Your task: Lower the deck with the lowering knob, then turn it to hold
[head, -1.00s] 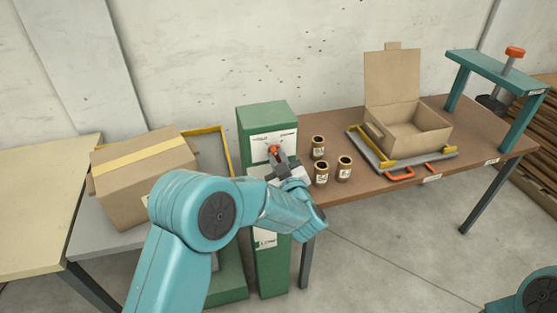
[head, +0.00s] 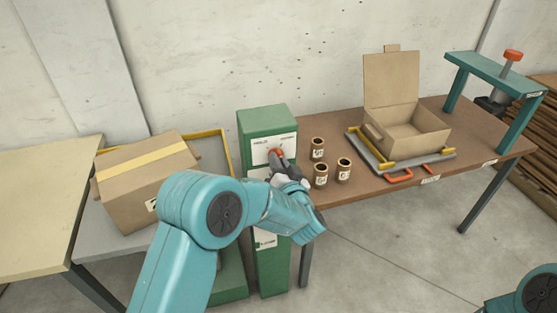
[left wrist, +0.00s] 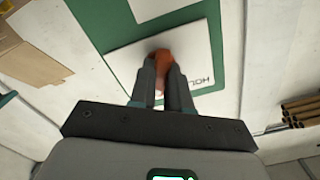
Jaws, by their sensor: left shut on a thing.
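The lowering knob (head: 275,154) is orange-red and sits on a white label plate on the front of a green post (head: 265,118). It also shows in the left wrist view (left wrist: 160,60), beside printed text reading HOLD. My left gripper (head: 279,161) is shut on the knob; its two dark fingers (left wrist: 163,76) lie on either side of it and hide part of it. The grey deck (head: 100,240) with a yellow rail stands left of the post and carries a taped carton (head: 145,186). My right gripper is out of view.
A brown table (head: 395,195) right of the post holds several small labelled jars (head: 320,175) close to my left wrist. An open carton (head: 415,135) sits on a tray with orange handles. A teal press frame (head: 495,72) stands farther right. A pale table (head: 40,200) is at the far left.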

